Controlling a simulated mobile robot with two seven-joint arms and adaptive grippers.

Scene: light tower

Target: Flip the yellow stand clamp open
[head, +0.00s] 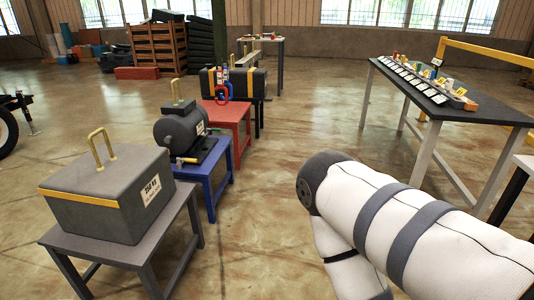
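I cannot pick out a yellow stand clamp in the head view. A dark grey box (100,205) with a yellow handle (103,147) and a yellow stripe sits on a grey table at the front left. Behind it, a dark cylindrical machine (180,128) stands on a blue table, with a yellow loop on top. A large white arm of mine with grey bands fills the lower right. No gripper shows.
A red table (236,118) carries red and blue clamp-like items (222,91). A long dark table (430,92) at the right holds a row of small labelled items, with a yellow rail (488,82) behind it. Open floor (295,125) lies between the tables.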

